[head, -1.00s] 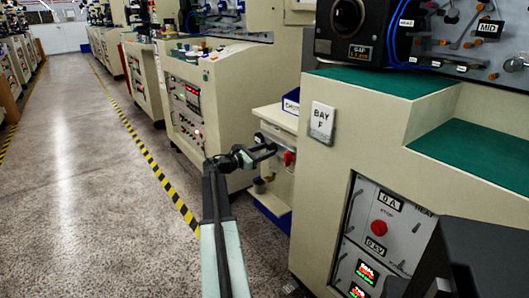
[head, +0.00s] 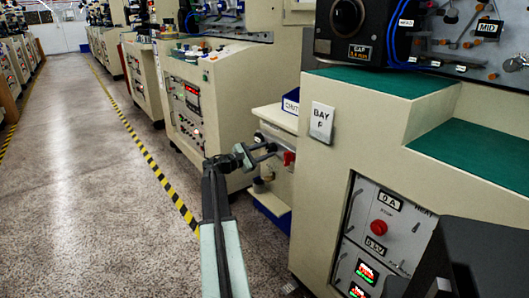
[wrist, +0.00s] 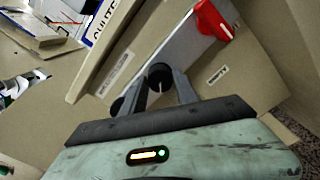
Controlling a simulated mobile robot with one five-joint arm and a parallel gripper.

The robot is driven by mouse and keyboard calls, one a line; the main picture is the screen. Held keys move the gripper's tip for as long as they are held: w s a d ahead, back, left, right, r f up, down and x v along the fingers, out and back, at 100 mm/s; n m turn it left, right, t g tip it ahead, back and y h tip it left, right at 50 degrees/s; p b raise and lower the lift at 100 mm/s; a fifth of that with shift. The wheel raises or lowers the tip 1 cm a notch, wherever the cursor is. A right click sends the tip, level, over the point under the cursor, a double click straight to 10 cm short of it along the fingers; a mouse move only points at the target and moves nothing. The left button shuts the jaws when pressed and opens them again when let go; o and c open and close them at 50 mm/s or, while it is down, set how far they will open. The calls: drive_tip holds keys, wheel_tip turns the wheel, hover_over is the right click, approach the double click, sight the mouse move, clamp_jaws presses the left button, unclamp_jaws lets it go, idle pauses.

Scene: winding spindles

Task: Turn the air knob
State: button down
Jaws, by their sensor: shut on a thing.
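In the head view my gripper (head: 272,152) reaches to the low beige cabinet between the machines. The fingers hide the knob there. Another dark round part (wrist: 118,105) shows beside the left finger. A red handle (wrist: 214,18) sits apart from the fingers; it also shows in the head view (head: 289,157).
A blue-edged bin (head: 291,101) stands on the cabinet top. A lower shelf with a blue front (head: 270,205) lies below my gripper. The aisle floor (head: 90,190) at left is clear.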

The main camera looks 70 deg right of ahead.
drive_tip(key=shift+w+d+r+m, duration=0.1)
drive_tip(key=shift+d+m, duration=0.05)
drive_tip(key=shift+m, duration=1.65)
drive_tip(key=c, duration=0.9)
unclamp_jaws()
drive_tip(key=shift+c, duration=0.2)
drive_tip(key=shift+w+a, duration=0.1)
drive_tip(key=shift+a, duration=0.2)
drive_tip(key=v, duration=0.7)
drive_tip(key=shift+a, duration=0.15)
